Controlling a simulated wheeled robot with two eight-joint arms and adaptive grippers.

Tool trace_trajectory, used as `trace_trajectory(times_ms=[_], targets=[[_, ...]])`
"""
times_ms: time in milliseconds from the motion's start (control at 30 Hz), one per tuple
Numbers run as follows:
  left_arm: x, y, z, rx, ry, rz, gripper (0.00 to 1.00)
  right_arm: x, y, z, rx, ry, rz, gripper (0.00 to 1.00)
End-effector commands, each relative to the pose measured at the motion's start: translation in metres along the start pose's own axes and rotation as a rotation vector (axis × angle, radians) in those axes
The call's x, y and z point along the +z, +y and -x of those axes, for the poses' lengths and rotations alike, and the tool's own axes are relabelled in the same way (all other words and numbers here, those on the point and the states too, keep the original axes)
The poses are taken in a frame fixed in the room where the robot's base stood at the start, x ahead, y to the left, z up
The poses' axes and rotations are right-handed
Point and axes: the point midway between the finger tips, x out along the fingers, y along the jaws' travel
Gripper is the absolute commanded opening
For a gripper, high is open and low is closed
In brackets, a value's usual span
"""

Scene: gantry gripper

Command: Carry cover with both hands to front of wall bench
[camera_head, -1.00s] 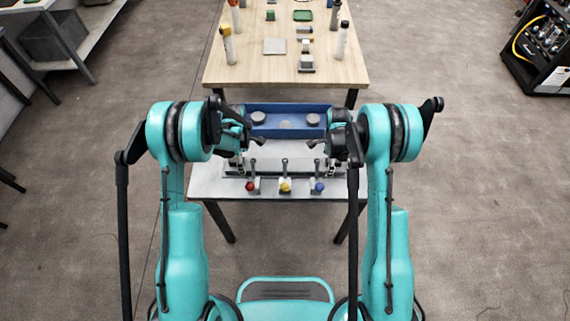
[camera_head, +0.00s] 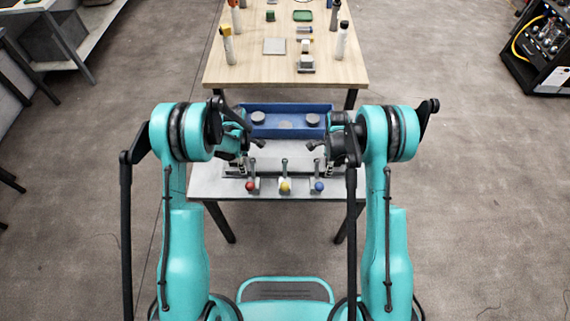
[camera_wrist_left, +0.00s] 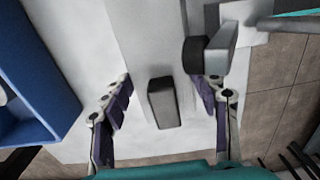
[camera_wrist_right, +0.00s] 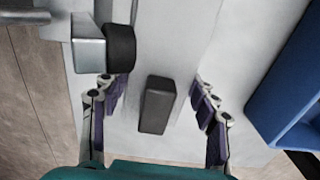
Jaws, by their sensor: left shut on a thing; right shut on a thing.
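The cover (camera_head: 283,172) is a long pale grey piece lying crosswise on a small light table (camera_head: 210,185) in the head view. A dark block handle shows at each end, in the left wrist view (camera_wrist_left: 164,102) and the right wrist view (camera_wrist_right: 156,104). My left gripper (camera_head: 240,150) is at the cover's left end, shut on it, with its fingers on either side of the handle. My right gripper (camera_head: 336,150) is at the right end, shut on it in the same way. In the head view both handles are hidden by my grippers.
A blue tray (camera_head: 262,131) with round grey pieces lies just behind the cover. Red (camera_head: 250,186), yellow (camera_head: 285,186) and blue (camera_head: 319,186) knobs stand along the front. A wooden bench (camera_head: 250,70) with bottles is beyond. Open floor lies on both sides; a black rack (camera_head: 540,50) is at right.

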Motion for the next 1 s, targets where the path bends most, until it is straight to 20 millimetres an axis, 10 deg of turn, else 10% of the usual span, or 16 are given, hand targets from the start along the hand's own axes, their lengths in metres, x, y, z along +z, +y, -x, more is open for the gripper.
trace_trajectory(times_ms=[1000], targets=[[0.000,0.000,0.049,0.000,0.001,0.001,0.08,0.000,0.000,0.050,0.001,-0.001,0.001,0.07]])
